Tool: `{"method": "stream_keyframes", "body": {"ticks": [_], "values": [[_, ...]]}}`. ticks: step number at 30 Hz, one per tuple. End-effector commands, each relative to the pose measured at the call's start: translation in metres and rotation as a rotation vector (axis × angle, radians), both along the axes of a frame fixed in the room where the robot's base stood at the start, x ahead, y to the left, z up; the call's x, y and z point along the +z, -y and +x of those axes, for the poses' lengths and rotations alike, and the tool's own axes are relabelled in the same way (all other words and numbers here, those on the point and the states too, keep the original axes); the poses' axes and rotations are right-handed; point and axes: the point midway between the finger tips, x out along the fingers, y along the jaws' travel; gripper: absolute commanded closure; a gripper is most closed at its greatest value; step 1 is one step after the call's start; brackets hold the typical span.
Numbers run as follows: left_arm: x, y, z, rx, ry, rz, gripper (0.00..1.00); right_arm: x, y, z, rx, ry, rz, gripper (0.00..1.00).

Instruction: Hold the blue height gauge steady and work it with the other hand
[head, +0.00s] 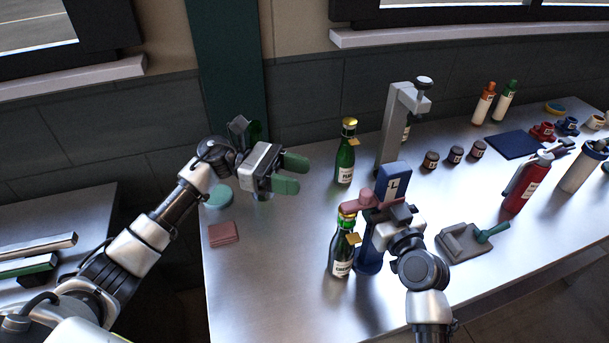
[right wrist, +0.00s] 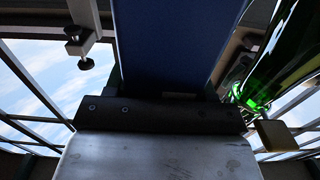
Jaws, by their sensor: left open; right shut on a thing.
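The blue height gauge (head: 370,252) stands upright on the metal table, with an "L" label and a pinkish sliding arm (head: 360,201) reaching left over a green bottle (head: 341,258). My right gripper (head: 393,214) is shut on the gauge's column from the front right. In the right wrist view the blue column (right wrist: 178,45) rises just beyond the gripper's dark jaw (right wrist: 160,115); the fingertips are hidden. The arm is over the bottle's neck; I cannot tell whether they touch. My left gripper (head: 290,174) is open and empty, with green fingers, above the table left of the gauge.
Another green bottle (head: 345,160) with a gold top stands behind, beside a grey press (head: 394,125).

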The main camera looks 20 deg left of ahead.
Motion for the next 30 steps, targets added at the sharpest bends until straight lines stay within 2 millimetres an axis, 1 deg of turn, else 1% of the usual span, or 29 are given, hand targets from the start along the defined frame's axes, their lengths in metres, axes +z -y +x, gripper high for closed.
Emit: {"method": "stream_keyframes", "body": {"ticks": [8, 9, 11, 12, 14, 23, 26, 30], "values": [[0.000, 0.000, 0.000, 0.000, 0.000, 0.000, 0.48, 0.000, 0.000, 0.000, 0.000, -0.001, -0.001, 0.83], [0.000, 0.000, 0.000, 0.000, 0.000, 0.000, 0.48, 0.000, 0.000, 0.000, 0.000, -0.001, -0.001, 0.39], [0.000, 0.000, 0.000, 0.000, 0.000, 0.000, 0.48, 0.000, 0.000, 0.000, 0.000, -0.001, -0.001, 0.30], [0.000, 0.000, 0.000, 0.000, 0.000, 0.000, 0.48, 0.000, 0.000, 0.000, 0.000, -0.001, -0.001, 0.23], [0.000, 0.000, 0.000, 0.000, 0.000, 0.000, 0.48, 0.000, 0.000, 0.000, 0.000, -0.001, -0.001, 0.15], [0.000, 0.000, 0.000, 0.000, 0.000, 0.000, 0.48, 0.000, 0.001, -0.001, 0.000, -0.001, -0.001, 0.15], [0.000, 0.000, 0.000, 0.000, 0.000, 0.000, 0.48, -0.001, 0.007, -0.008, -0.001, 0.000, -0.001, 0.15], [0.000, 0.000, 0.000, 0.000, 0.000, 0.000, 0.48, -0.001, 0.021, -0.029, 0.000, -0.001, -0.004, 0.15]]}}
